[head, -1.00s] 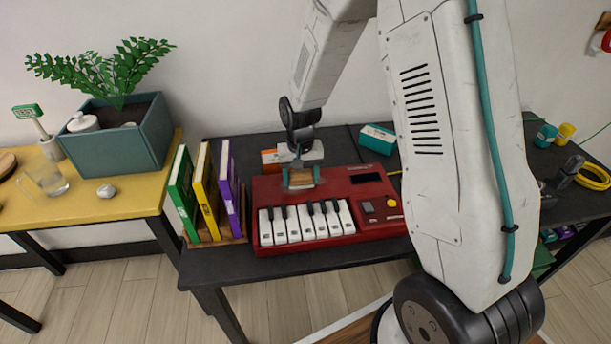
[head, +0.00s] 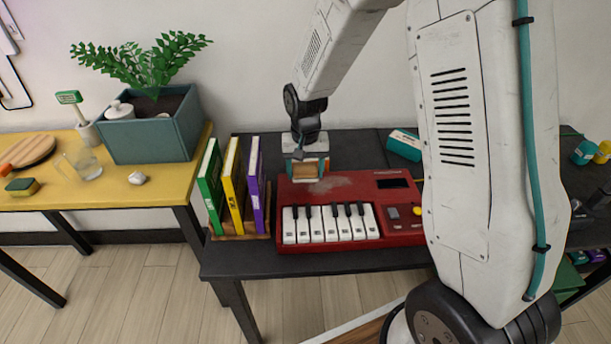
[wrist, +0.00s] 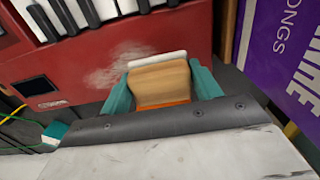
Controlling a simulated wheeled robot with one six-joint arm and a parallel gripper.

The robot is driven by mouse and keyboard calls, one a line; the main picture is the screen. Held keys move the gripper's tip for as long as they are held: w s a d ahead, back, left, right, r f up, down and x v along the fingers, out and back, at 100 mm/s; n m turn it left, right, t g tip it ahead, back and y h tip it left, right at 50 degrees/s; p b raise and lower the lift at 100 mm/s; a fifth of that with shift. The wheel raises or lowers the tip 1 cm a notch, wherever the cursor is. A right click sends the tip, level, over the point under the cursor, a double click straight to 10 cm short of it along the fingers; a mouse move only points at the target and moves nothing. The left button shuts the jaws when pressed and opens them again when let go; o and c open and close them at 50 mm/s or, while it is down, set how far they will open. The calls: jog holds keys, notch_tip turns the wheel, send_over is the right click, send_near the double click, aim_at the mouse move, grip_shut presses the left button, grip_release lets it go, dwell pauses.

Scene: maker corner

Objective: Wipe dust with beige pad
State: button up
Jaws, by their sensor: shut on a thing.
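The beige pad (wrist: 160,82) is held between the teal fingers of my gripper (wrist: 165,88), with a white strip along its far edge and orange below it. In the head view my gripper (head: 309,170) points down at the back left of the red keyboard (head: 350,186), and the pad is a small beige patch between the fingers. Pale grey dust (head: 332,184) lies on the keyboard's red top, just in front and to the right of the gripper. The dust (wrist: 118,65) also shows beside the pad in the wrist view. I cannot tell whether the pad touches the keyboard.
Green, yellow and purple books (head: 232,188) stand close to the left of the keyboard. A teal box (head: 404,145) lies behind it. A yellow table (head: 150,209) with a planter (head: 152,135) is further left. The black table's front strip (head: 330,262) is clear.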

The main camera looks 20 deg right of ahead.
aim_at(305, 167)
jog(key=shift+r, duration=2.15)
